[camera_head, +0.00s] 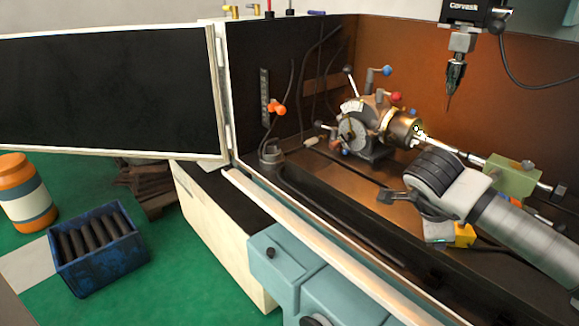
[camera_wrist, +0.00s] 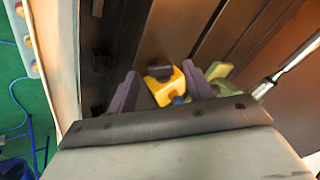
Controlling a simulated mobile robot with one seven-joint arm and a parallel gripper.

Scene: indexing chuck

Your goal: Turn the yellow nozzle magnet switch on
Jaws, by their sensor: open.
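The yellow nozzle magnet switch (camera_wrist: 168,88) is a small yellow block with a dark piece at its top left and a blue part at its lower side. In the head view the yellow block (camera_head: 465,235) shows low at the right in the machine bed, partly hidden by my arm. My gripper (camera_wrist: 160,70) is open, with one purple-grey finger on each side of the yellow block in the wrist view. I cannot tell whether either finger touches it. My fingertips are hidden in the head view.
The indexing chuck (camera_head: 372,128) with coloured knobs stands at the back of the bed, and a green block (camera_head: 512,178) is right of it. A tool head (camera_head: 457,65) hangs above. The machine's front rail (camera_head: 300,225) borders the bed.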

